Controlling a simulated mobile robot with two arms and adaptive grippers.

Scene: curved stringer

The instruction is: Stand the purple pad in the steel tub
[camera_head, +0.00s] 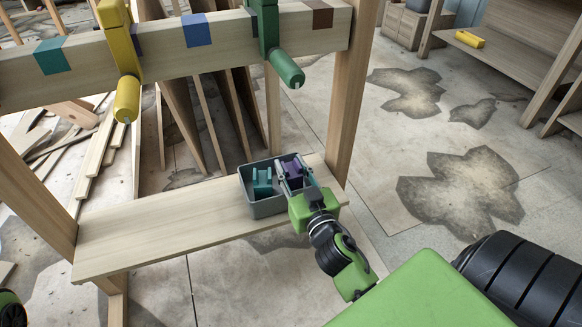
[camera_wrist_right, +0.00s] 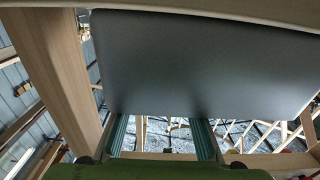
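The grey steel tub (camera_head: 262,209) stands at the right end of the low wooden shelf. The purple pad (camera_head: 293,170) shows in its right half, partly hidden by my right gripper (camera_head: 291,176). The gripper's two fingers reach into the tub on either side of the pad. I cannot tell whether they press on it or whether the pad touches the bottom. In the right wrist view a grey wall (camera_wrist_right: 200,60), seemingly the tub's, hides the pad, and the fingers (camera_wrist_right: 162,138) are apart. My left gripper is not in view.
A teal block (camera_head: 262,182) is in the tub's left half. Above the shelf (camera_head: 150,222) runs a wooden beam with a yellow clamp (camera_head: 127,98) and a green clamp (camera_head: 286,69). A wooden post (camera_head: 350,100) rises just behind the tub. The shelf's left part is clear.

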